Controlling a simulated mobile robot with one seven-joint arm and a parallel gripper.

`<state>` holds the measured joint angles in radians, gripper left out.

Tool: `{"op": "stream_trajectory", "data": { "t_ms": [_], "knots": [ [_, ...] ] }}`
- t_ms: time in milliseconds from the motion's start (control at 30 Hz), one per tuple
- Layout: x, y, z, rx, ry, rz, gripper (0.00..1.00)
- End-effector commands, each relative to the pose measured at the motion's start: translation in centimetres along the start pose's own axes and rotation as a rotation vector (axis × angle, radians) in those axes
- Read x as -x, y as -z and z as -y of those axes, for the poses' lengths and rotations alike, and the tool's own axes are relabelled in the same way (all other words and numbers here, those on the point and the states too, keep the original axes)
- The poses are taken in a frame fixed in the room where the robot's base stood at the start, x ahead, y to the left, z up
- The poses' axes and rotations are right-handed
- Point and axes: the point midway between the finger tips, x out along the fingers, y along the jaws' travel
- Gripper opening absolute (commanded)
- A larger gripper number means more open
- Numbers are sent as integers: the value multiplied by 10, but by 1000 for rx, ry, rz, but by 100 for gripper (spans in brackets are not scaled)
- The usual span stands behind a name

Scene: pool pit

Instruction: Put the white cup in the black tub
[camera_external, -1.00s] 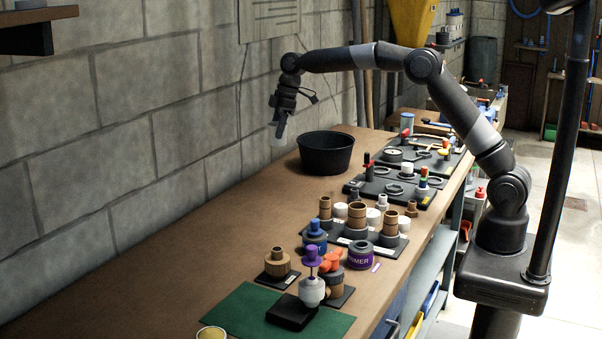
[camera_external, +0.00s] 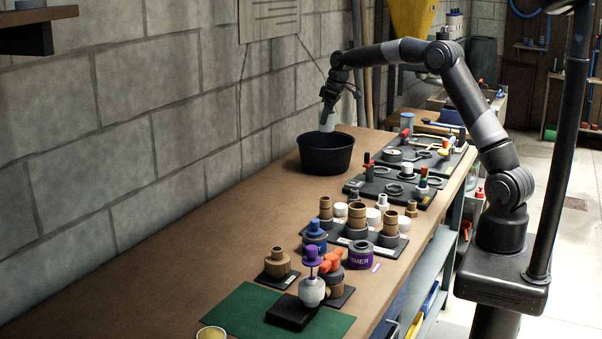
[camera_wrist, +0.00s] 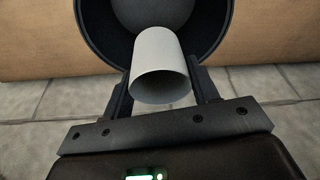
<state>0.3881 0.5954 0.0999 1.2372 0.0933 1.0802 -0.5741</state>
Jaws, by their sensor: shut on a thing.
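The white cup (camera_wrist: 160,62) is between the two fingers of my gripper (camera_wrist: 163,85) in the wrist view, and the gripper is shut on it. In the external view the cup (camera_external: 327,121) shows as a pale shape below my gripper (camera_external: 328,105). The black tub (camera_external: 326,160) stands on the bench near the wall, its mouth up. The cup hangs over the tub's mouth, around the height of the rim or a little above. In the wrist view the tub (camera_wrist: 217,28) lies behind the cup, its round rim partly hidden by the cup and fingers.
Dark trays with small parts (camera_external: 395,185) stand right of the tub. Several bottles and fittings (camera_external: 312,285) stand near a green mat (camera_external: 240,310). A block wall (camera_external: 150,120) runs close behind the tub.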

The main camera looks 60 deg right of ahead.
Motion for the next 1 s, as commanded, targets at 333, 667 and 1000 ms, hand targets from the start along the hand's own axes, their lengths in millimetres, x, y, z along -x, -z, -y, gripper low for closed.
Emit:
{"op": "stream_trajectory", "data": {
  "t_ms": [333,667,1000],
  "knots": [
    [-50,-14,2,1,3,3,33],
    [-88,-24,2,3,2,1,33],
    [-132,-36,1,2,1,0,33]
  ]
}}
